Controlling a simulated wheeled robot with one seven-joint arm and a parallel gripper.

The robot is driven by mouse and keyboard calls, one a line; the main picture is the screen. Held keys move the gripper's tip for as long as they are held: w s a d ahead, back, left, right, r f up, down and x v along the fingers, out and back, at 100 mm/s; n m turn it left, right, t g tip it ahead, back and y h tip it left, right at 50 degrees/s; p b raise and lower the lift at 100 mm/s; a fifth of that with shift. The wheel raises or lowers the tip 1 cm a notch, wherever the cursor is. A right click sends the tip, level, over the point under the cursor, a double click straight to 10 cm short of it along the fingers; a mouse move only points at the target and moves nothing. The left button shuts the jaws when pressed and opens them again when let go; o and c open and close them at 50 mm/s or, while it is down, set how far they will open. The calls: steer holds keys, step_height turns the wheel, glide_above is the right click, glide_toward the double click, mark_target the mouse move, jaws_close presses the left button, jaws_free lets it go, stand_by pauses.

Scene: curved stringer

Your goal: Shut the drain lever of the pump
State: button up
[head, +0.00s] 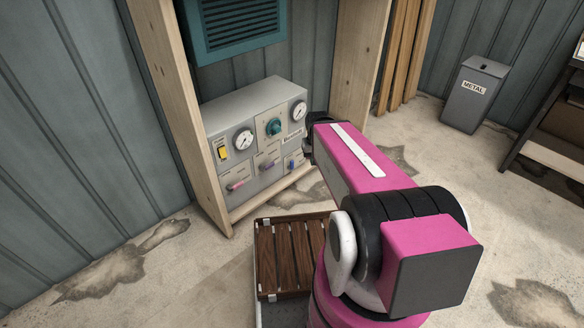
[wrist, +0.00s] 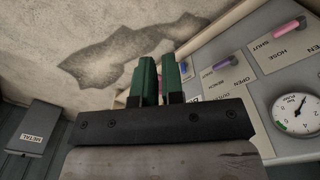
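The pump (head: 262,130) is a grey box with gauges, standing between wooden posts. Low on its front are a pink lever (head: 236,185), a purple lever (head: 267,164) and a blue lever at the right (head: 293,164). In the wrist view the pink lever (wrist: 288,27) is on a plate reading HOSE, SHUT and OPEN. The purple lever (wrist: 222,63) and blue lever (wrist: 183,68) are nearer my fingers. The blue lever's label is mostly hidden, so I cannot read DRAIN.
A grey METAL bin (head: 474,95) stands at the back right, near a dark shelf (head: 555,130). The floor between pump and bin is clear. My arm hides part of the pump's right side.

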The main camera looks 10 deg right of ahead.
steer(key=w+f+t, duration=0.1)
steer(key=w+f, duration=0.3)
steer(key=w, duration=0.1)
steer(key=w+a+f+n+t+h, duration=0.1)
steer(key=w+f, duration=0.3)
steer(key=w, duration=0.1)
steer(key=w+f+n+t+h, duration=0.1)
steer(key=w+f, duration=0.3)
steer(key=w, duration=0.1)
steer(key=shift+w+a, duration=0.3)
steer(key=shift+a, duration=0.1)
jaws_close()
steer(key=n+t, duration=0.4)
glide_toward(291, 165)
steer(key=s+a+r, duration=0.1)
steer(key=a+r, duration=0.1)
steer(key=shift+s+d, duration=0.15)
steer(key=shift+s, duration=0.15)
steer(key=shift+w, duration=0.1)
steer(key=x, duration=1)
